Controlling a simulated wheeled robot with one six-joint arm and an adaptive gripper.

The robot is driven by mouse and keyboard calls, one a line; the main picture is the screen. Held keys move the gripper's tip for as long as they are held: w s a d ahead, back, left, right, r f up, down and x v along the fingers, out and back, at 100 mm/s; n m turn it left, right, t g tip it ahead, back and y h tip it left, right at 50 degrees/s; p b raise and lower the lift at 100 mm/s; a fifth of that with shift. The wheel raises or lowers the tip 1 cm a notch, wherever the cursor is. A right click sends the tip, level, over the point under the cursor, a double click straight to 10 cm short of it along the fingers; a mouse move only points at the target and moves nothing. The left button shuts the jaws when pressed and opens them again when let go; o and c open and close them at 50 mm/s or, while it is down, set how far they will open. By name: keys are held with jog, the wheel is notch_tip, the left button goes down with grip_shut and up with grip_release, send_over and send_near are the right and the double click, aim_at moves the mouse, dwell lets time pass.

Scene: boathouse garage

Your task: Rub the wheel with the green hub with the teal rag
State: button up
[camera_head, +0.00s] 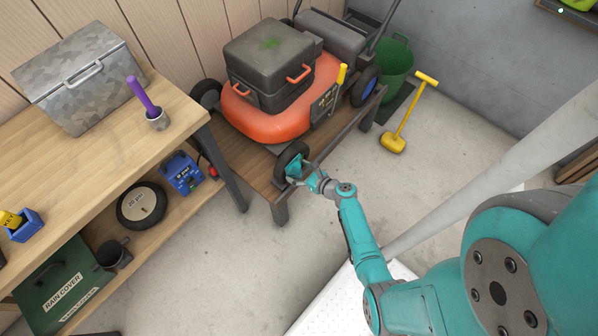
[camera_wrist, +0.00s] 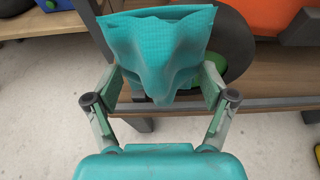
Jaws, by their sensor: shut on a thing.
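The teal rag (camera_wrist: 158,45) is pinched between the fingers of my gripper (camera_wrist: 160,95) and spreads upward past the fingertips. Behind it in the wrist view is a dark wheel (camera_wrist: 236,38) with a green hub (camera_wrist: 212,66), largely covered by the rag. In the head view this wheel (camera_head: 288,155) is at the front corner of the orange mower (camera_head: 270,125). The rag (camera_head: 293,166) and my gripper (camera_head: 309,178) are right at this wheel. The rag overlaps the wheel in both views; I cannot tell if they touch.
The mower stands on a low wooden bench (camera_head: 240,152). Its wheel with a blue hub (camera_head: 365,86) is to the right. A workbench (camera_head: 165,141) is at left.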

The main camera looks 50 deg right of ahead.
aim_at(302, 153)
jog(key=shift+w, duration=0.9)
jog(key=shift+s+d+r, duration=0.1)
jog(key=shift+d+r, duration=0.05)
jog(key=shift+d, duration=1.7)
jog(key=shift+w+d+r, duration=0.1)
jog(key=shift+w+d, duration=0.1)
jog(key=shift+d, duration=1.7)
jog(key=shift+a, duration=0.1)
jog(key=shift+s+a+f, duration=0.1)
jog(key=shift+a, duration=1.8)
jog(key=shift+a+f, duration=0.1)
jog(key=shift+a, duration=1.75)
